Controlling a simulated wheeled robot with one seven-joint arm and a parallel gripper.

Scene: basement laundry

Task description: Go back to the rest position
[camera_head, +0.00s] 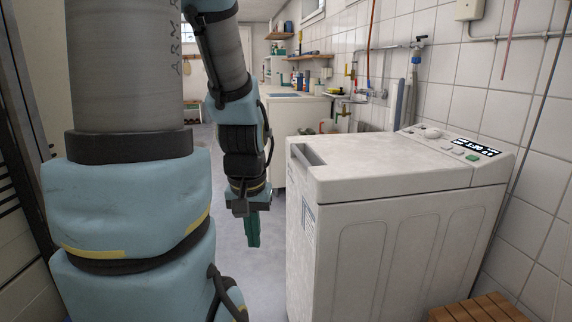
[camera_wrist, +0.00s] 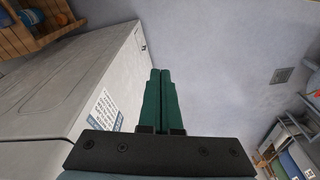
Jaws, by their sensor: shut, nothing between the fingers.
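My gripper (camera_head: 252,232) hangs down at the end of my arm, left of the white washing machine (camera_head: 400,240) in the head view. Its green fingers are together and hold nothing. In the wrist view, my gripper (camera_wrist: 160,75) shows its two fingers side by side over grey floor. The washing machine (camera_wrist: 65,85) is to their left in that view, with a white and blue label on its side. The fingers appear apart from it.
A slatted wooden stool (camera_head: 477,309) stands at the lower right. A white counter (camera_head: 295,110) with bottles and pipes lies behind the machine. Open grey floor (camera_head: 235,265) lies between my arm and the machine. A floor drain (camera_wrist: 281,75) shows in the wrist view.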

